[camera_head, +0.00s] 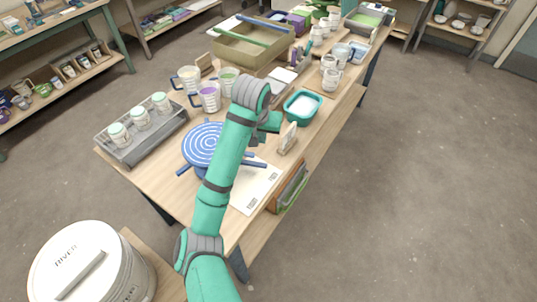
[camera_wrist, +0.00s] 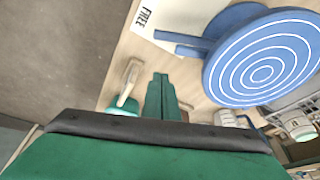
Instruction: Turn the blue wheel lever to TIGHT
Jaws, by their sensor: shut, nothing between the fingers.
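The blue wheel (camera_head: 203,143), with white rings on its round top, stands on the wooden table left of my arm. It also shows large in the wrist view (camera_wrist: 262,62). Blue bars stick out from its base; one lever bar (camera_head: 254,165) lies over a white card (camera_head: 257,190). In the wrist view the lever bar (camera_wrist: 178,38) points toward the card's printed word FREE (camera_wrist: 145,17). No word TIGHT is readable. My gripper (camera_wrist: 162,95) is shut and empty, apart from the lever and wheel. In the head view my arm hides part of the wheel's right side.
A white bucket (camera_head: 82,268) is front left.

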